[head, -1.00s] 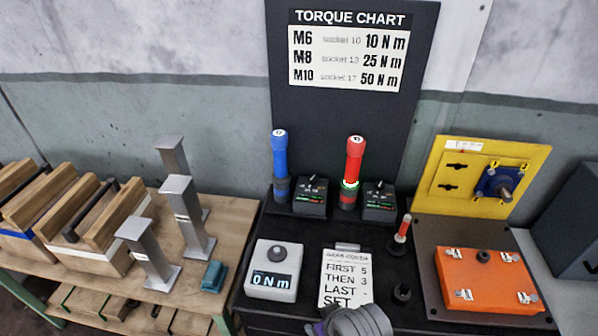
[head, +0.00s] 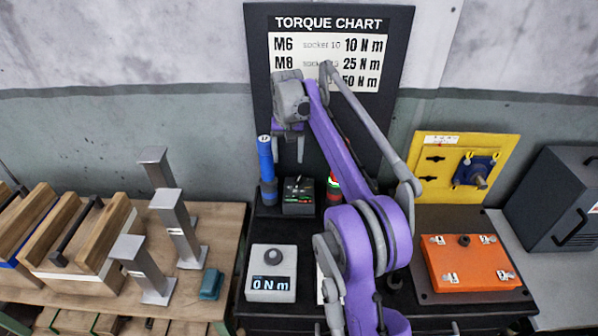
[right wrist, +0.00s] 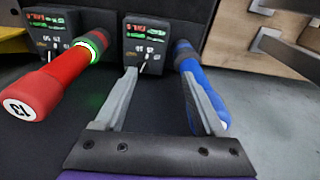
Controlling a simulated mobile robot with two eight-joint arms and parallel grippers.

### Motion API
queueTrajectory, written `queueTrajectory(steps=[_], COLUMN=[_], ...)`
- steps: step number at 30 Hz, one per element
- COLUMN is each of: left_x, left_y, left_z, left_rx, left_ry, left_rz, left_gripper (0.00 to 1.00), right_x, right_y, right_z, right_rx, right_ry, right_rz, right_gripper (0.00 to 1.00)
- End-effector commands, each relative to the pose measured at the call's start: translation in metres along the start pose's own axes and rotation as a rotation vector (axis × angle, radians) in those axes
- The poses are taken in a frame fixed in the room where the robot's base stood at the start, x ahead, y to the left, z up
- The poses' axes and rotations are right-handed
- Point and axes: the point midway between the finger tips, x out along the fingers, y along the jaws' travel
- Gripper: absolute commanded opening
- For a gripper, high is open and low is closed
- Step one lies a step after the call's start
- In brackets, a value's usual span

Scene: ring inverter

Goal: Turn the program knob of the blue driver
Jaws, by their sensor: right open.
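The blue driver (head: 266,165) stands upright in the dock, and its black program box (head: 299,208) stands just right of it. The box's small knob has a white pointer, seen in the right wrist view (right wrist: 143,66) beside lit red and green readouts. My right gripper (head: 289,155) is open and empty, reaching down above the box. In the right wrist view my right gripper (right wrist: 160,68) has its left finger in front of the box near the knob. Its right finger overlaps the blue driver (right wrist: 205,85); I cannot tell whether they touch. My left gripper is out of view.
The red driver (right wrist: 45,88) and its box (right wrist: 50,35) stand beside the blue pair. My right arm hides most of them in the head view. A torque tester (head: 271,284) reads 0 N m in front. An orange cover (head: 470,265) lies right; metal posts (head: 180,228) stand left.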

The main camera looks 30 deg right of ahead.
Motion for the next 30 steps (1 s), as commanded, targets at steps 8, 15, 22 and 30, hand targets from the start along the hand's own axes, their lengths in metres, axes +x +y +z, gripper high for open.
queueTrajectory(steps=[8,15,22,30], left_x=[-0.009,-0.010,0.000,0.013], left_y=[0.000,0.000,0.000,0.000], left_z=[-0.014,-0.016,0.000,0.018], left_rx=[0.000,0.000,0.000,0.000], left_ry=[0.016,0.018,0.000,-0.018], left_rz=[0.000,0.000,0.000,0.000], left_gripper=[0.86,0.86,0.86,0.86], right_x=[0.023,0.036,0.068,0.118], right_y=[0.025,0.034,0.036,0.036], right_z=[-0.053,-0.061,-0.057,-0.052], right_rx=[0.109,0.141,0.143,0.142], right_ry=[-0.071,-0.096,-0.099,-0.099], right_rz=[0.019,0.026,0.028,0.027], right_gripper=[0.71,0.71,0.71,0.71])
